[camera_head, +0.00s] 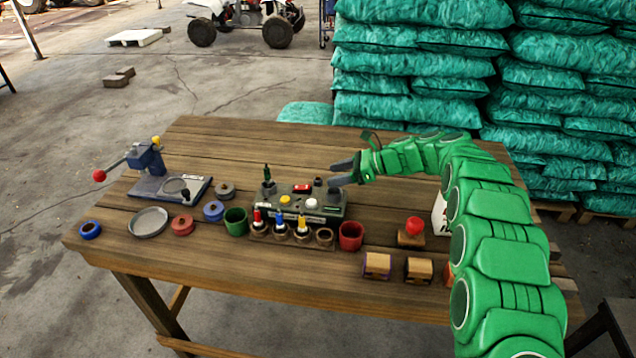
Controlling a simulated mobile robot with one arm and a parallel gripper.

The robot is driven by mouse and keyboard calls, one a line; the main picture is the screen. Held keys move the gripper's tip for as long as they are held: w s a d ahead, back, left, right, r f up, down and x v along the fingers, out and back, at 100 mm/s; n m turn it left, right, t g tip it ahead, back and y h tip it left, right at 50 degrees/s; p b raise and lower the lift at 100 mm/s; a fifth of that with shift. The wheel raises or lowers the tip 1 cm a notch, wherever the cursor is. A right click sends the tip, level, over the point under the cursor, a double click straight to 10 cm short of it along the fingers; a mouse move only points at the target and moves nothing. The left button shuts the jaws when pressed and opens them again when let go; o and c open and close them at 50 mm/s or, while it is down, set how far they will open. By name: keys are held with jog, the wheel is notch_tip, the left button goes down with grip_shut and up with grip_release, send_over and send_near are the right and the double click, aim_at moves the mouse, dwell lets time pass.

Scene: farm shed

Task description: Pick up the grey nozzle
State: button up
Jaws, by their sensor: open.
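My gripper (335,173) is open and empty, its two dark fingers pointing left over the right end of a grey-green control box (322,212) on the wooden table. A small dark grey piece (333,190) stands on that end of the box, just below the lower finger; it may be the grey nozzle, but it is too small to be sure. In front of the box, a rack (290,243) holds nozzles with red (257,217), blue (280,218) and yellow (302,222) tips. The rack's rightmost round holder (324,237) shows no coloured tip.
A green cup (236,222) and a red cup (350,236) flank the rack. A lever press (150,172), metal dish (148,222) and several rings are left. A red-knobbed block (411,234) and small boxes (376,265) are right. The table's back is clear.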

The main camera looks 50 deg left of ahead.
aim_at(319, 177)
jog(key=shift+r+x, duration=0.15)
jog(key=shift+x, duration=1)
jog(key=shift+r+x, duration=0.2)
jog(key=shift+x, duration=1)
jog(key=shift+s+a, duration=0.1)
grip_shut()
